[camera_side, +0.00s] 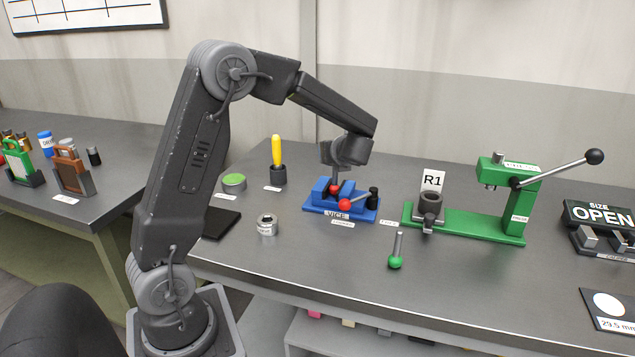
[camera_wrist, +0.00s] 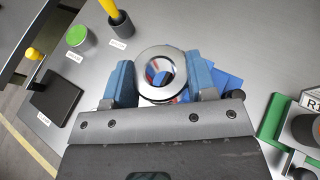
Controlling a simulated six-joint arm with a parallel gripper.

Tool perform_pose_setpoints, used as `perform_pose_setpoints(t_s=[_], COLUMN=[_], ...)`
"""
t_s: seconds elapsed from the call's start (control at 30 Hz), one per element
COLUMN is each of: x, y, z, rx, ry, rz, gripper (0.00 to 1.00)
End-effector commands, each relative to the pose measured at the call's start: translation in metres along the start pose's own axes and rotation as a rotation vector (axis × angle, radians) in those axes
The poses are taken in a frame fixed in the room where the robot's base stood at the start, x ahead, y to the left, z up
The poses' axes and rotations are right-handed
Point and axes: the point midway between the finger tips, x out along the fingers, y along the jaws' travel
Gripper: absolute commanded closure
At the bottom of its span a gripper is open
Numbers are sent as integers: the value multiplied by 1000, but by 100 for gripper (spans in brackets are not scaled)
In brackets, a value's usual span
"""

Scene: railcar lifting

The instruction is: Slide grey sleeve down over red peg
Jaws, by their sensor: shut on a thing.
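My gripper (camera_side: 340,163) is above the blue vice (camera_side: 318,205) and points down. In the wrist view its two blue-grey fingers (camera_wrist: 160,82) are shut on a shiny grey sleeve (camera_wrist: 158,97), one on each side of it. Through the sleeve's hole I see a bit of red and blue below. In the side view a red tip (camera_side: 335,188) shows at the vice, under my gripper; I cannot tell for sure that it is the peg. The held sleeve is hard to make out there. Whether it touches the peg is not clear.
A green press (camera_side: 470,222) with a grey cup (camera_side: 431,202) stands right of the vice. A metal ring (camera_side: 267,224), a green-topped tin (camera_side: 233,182) and a yellow-handled tool (camera_side: 277,150) are to the left. A green-knobbed lever (camera_side: 396,260) lies in front.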

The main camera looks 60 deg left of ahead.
Motion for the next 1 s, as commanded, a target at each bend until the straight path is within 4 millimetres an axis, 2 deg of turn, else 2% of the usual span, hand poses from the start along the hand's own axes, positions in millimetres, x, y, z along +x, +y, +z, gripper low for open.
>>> perform_pose_setpoints(t_s=[0.03,0.13,0.33,0.47,1.0], x=[9,20,30,32,47], y=[-6,-15,-22,-22,-23], z=[14,33,49,45,9], rx=[-6,-3,4,7,6], ry=[-7,-14,-22,-22,-22], rz=[1,-5,-9,-10,-11], gripper=[82,82,82,82,82])
